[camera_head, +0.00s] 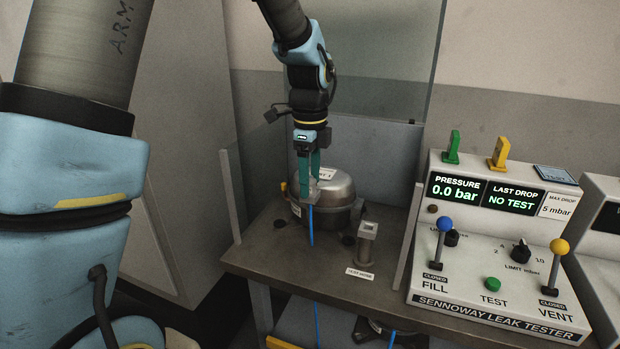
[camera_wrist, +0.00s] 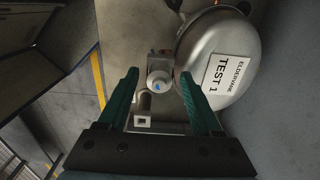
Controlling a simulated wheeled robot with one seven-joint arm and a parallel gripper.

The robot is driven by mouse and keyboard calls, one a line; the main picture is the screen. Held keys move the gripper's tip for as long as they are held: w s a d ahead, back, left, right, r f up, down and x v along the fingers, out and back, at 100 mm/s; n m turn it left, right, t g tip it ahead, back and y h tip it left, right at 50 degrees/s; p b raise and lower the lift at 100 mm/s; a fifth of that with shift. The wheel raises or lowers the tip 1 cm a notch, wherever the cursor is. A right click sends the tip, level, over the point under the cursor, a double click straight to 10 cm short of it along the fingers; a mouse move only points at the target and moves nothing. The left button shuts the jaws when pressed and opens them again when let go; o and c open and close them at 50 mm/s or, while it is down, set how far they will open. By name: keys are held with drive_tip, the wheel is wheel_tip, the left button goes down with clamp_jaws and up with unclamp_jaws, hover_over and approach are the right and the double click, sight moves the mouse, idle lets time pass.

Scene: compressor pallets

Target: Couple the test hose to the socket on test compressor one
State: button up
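Test compressor one (camera_head: 335,192) is a silver dome on the bench; its "TEST 1" label shows in the wrist view (camera_wrist: 242,82). My gripper (camera_head: 309,180) points down at the compressor's front left. In the wrist view its green fingers (camera_wrist: 159,76) are apart. Between them is the round pale end of the hose coupling (camera_wrist: 159,83), with a blue mark and a visible gap on each side. The blue test hose (camera_head: 311,228) hangs below it. The socket is hidden, so I cannot tell whether the coupling is seated. The test hose stand (camera_head: 367,231) has no hose visible in it.
The leak tester (camera_head: 500,260) stands at the right, reading 0.0 bar and NO TEST, with FILL and VENT marked closed. Clear panels (camera_head: 230,195) edge the bench (camera_head: 290,262). Bare bench top lies in front of the compressor.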

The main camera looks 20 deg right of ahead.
wheel_tip(320, 180, up, 8)
drive_tip(key=shift+f+b, duration=0.25)
drive_tip(key=shift+b, duration=0.5)
